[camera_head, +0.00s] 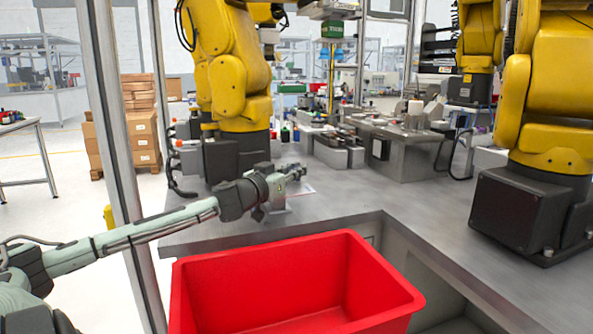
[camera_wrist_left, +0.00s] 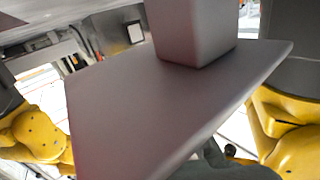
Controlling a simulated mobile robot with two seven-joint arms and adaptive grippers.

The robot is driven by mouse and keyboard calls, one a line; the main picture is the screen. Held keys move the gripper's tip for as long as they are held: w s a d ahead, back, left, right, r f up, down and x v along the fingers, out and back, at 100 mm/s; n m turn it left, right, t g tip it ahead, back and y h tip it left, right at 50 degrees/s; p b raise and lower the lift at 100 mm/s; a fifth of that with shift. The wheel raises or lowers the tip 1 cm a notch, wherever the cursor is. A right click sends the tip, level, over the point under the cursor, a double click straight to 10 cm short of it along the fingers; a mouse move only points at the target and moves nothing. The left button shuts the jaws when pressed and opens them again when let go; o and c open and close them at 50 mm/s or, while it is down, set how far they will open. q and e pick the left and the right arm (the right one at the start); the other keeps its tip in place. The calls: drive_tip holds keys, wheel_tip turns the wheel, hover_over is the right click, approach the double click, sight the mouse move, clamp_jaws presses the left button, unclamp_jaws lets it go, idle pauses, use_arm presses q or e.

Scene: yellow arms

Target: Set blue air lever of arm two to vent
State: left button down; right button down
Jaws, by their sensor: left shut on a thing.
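My left arm reaches in from the left above the red bin. Its left gripper (camera_head: 293,173) is at the grey table's near left part, in front of the left yellow robot arm (camera_head: 228,75). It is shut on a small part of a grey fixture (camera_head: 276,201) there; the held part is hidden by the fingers. In the left wrist view a large flat grey plate with a block on it (camera_wrist_left: 170,100) fills the middle, close to the camera. I cannot make out a blue lever or its setting in either view. My right gripper is not in view.
A red bin (camera_head: 275,255) stands at the front, below the table edge. A second yellow robot arm (camera_head: 545,140) stands on a dark base at the right. A grey machine fixture (camera_head: 405,140) sits further back. The grey tabletop (camera_head: 400,200) is clear between the two arms.

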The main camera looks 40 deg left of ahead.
use_arm(q)
drive_tip(key=c, duration=1.5)
unclamp_jaws()
drive_tip(key=shift+s+d+f, duration=0.1)
drive_tip(key=shift+s+d, duration=0.05)
drive_tip(key=shift+s, duration=0.45)
drive_tip(key=s, duration=0.3)
drive_tip(key=s+d, duration=0.1)
drive_tip(key=s, duration=0.6)
drive_tip(key=shift+s+d, duration=0.35)
